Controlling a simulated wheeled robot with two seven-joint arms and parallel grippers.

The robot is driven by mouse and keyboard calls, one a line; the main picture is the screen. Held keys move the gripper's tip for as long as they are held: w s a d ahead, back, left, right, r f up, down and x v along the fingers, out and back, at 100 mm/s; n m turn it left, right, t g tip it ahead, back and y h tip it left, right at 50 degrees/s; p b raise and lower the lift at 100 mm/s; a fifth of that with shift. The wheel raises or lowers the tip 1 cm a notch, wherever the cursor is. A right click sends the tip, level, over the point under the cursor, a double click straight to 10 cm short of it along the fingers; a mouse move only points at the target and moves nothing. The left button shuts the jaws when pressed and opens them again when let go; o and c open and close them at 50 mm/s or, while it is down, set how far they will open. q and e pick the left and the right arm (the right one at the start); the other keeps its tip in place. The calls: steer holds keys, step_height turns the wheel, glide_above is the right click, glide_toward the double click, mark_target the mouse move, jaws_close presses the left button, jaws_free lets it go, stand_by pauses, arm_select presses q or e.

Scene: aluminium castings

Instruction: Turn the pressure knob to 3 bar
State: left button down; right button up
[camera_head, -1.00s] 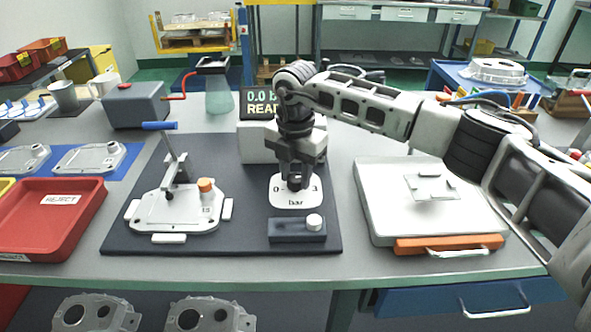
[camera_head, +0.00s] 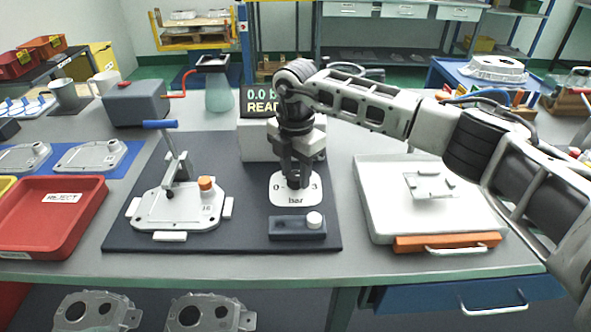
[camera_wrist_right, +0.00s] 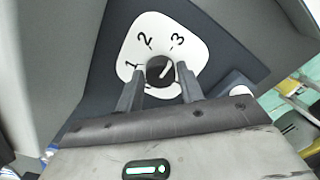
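The black pressure knob (camera_wrist_right: 158,71) sits on a white dial plate (camera_wrist_right: 200,55) marked 1, 2 and 3 in the right wrist view. A slanted white line shows on the knob; I cannot tell which end is the pointer. The plate, marked "bar" (camera_head: 296,200), also shows in the head view, where my gripper hides the knob. My right gripper (camera_wrist_right: 160,72) points down at the knob, its fingers apart on either side, with small gaps visible. It also shows in the head view (camera_head: 298,183). The display (camera_head: 260,100) reads 0.0, partly hidden. My left gripper is out of view.
A dark block with a white button (camera_head: 314,220) stands in front of the dial. A casting (camera_head: 180,208) sits in a clamp fixture to the left on the dark mat (camera_head: 125,235). A red reject tray (camera_head: 85,225) is far left. A grey case (camera_head: 375,190) lies right.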

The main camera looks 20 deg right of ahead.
mark_target(296, 176)
steer(key=shift+o, duration=1)
step_height(296, 176, up, 16)
steer(key=b, duration=0.1)
